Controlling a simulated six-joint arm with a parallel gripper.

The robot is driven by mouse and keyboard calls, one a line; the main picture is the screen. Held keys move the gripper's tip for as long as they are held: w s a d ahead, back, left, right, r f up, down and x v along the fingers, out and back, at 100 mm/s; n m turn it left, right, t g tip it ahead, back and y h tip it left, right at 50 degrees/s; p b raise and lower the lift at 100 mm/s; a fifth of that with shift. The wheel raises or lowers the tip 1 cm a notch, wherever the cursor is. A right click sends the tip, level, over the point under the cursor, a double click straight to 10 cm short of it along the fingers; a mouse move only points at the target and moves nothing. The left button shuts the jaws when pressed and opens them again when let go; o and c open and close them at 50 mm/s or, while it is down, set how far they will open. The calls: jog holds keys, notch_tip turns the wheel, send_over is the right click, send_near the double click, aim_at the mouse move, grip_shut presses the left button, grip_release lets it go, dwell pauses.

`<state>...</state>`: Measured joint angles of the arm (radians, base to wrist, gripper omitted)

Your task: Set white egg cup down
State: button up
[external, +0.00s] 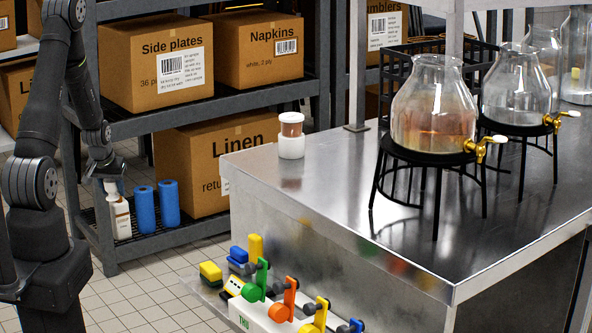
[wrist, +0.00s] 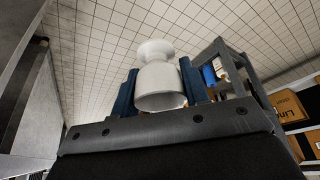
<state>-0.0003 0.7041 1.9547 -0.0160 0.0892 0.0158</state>
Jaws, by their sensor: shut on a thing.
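The white egg cup (wrist: 160,90) is between the two blue fingers of my gripper (wrist: 158,84) in the wrist view. My gripper is shut on it, and the cup's wide end is nearer the camera, with a narrow waist and a flared end beyond. Tiled floor lies behind it in that view. In the external view my arm's end (external: 103,160) hangs at the left, in front of the shelf rack and apart from the steel counter (external: 340,200). I cannot clearly make out the fingers or cup there.
A small lidded jar (external: 291,124) sits on a white base (external: 291,147) at the counter's left end. Glass dispensers (external: 434,105) on black stands fill the right. Coloured levers (external: 285,298) stand low in front. The rack (external: 215,110) holds boxes, blue rolls (external: 144,208) and a white bottle (external: 120,218).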

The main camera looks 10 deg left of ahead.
notch_tip(320, 180, up, 30)
jog(key=w+d+m+h, duration=0.25)
jog(key=d+m, duration=0.25)
jog(key=d, duration=2.4)
jog(key=s+d+m, duration=0.1)
jog(key=s+d, duration=0.4)
jog(key=d, duration=0.5)
jog(key=s+d+m+g, duration=0.1)
jog(key=s+d+m, duration=0.1)
jog(key=s+d, duration=0.5)
jog(key=s+d+m, duration=0.1)
jog(key=s+d, duration=0.2)
jog(key=d, duration=0.9)
jog(key=shift+h, duration=0.35)
jog(key=w+f, duration=0.3)
jog(key=f, duration=0.1)
jog(key=w+a+f, duration=0.1)
jog(key=w+f, duration=0.7)
jog(key=shift+w+a, duration=0.1)
jog(key=shift+a, duration=0.2)
jog(key=shift+w+a+f, duration=0.1)
jog(key=shift+w+f, duration=0.15)
jog(key=shift+f, duration=1.95)
